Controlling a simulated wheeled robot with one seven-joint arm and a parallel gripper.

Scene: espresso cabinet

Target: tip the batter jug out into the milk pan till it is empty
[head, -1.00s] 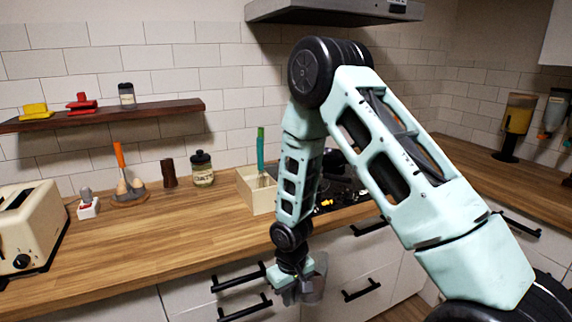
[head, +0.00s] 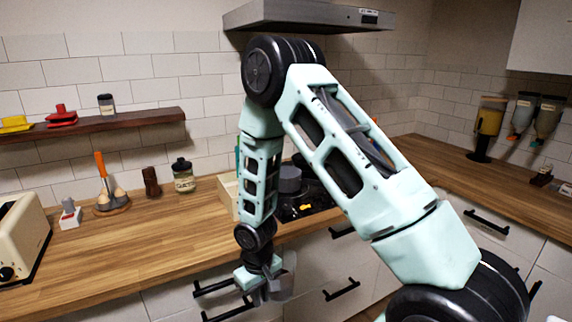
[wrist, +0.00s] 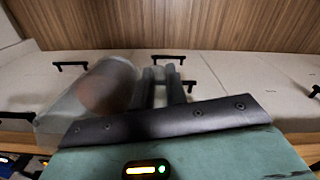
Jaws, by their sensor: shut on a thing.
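My gripper (head: 262,292) hangs in front of the counter's edge, below the worktop, in the head view. It is shut on the batter jug (head: 286,277), a grey see-through vessel. In the wrist view the jug (wrist: 98,92) lies left of the gripper fingers (wrist: 163,88), with a brownish round patch showing through it. Its fill level cannot be told. A dark grey round pot (head: 290,179), possibly the milk pan, stands on the black hob (head: 300,207), right of my forearm and partly hidden by my arm.
A pale wooden box (head: 227,194) stands just left of the hob, partly behind my arm. Drawers with black handles (head: 341,290) lie below. The front left worktop is clear.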

